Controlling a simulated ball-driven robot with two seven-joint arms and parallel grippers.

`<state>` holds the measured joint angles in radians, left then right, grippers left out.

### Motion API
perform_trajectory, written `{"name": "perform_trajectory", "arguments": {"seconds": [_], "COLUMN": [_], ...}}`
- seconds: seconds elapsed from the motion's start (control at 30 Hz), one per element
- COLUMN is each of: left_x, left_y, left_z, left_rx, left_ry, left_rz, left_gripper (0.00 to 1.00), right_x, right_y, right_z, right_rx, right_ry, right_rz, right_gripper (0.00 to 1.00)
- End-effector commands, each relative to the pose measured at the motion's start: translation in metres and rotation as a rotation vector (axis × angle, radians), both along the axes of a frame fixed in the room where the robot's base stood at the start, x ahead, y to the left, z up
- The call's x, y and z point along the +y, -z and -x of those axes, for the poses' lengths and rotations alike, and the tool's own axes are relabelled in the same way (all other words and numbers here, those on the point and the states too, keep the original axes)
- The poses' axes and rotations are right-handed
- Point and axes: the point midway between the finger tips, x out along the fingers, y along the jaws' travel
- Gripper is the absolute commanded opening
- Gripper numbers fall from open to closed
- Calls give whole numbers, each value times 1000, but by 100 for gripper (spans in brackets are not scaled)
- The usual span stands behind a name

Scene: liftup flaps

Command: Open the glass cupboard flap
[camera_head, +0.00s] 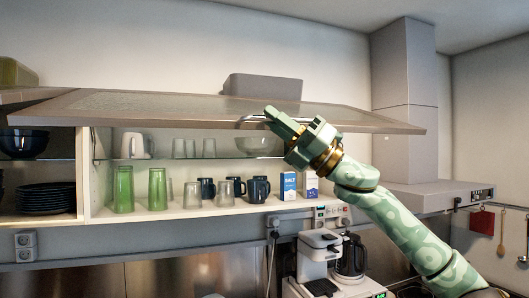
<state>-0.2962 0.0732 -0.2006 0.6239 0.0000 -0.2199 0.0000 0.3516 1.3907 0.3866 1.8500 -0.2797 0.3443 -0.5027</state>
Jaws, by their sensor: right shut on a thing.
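The glass cupboard flap (170,106) is swung up to nearly level, with its wide front edge toward me. Its curved metal handle (246,121) is at the middle of the front edge. My right gripper (276,118) comes up from the lower right and is shut on the handle; its fingers partly hide the handle's right end. The open cupboard below (215,211) shows green glasses, clear glasses, dark mugs, small cartons, a white jug and a glass bowl. My left gripper is not in view.
A grey range hood (405,130) stands right of the flap. A coffee machine (319,250) is on the counter below my right arm. A neighbouring compartment at left holds dark bowls and plates (46,198). A grey box (262,87) sits above the flap.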

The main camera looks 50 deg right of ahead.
Motion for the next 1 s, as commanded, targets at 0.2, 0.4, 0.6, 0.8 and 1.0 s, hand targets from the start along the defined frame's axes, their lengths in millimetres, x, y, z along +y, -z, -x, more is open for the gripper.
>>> {"name": "perform_trajectory", "arguments": {"seconds": [0.2,0.4,0.6,0.8,1.0], "left_x": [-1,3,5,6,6], "left_y": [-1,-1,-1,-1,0], "left_z": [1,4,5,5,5], "left_rx": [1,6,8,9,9], "left_ry": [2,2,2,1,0], "left_rz": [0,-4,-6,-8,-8], "left_gripper": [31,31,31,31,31], "right_x": [-1,-1,-2,-2,-2], "right_y": [-18,-22,-22,-21,-21], "right_z": [4,4,4,4,4], "right_rx": [42,49,49,49,49], "right_ry": [2,3,3,3,2], "right_rz": [-19,-26,-26,-26,-26], "right_gripper": [0,0,0,31,31]}}
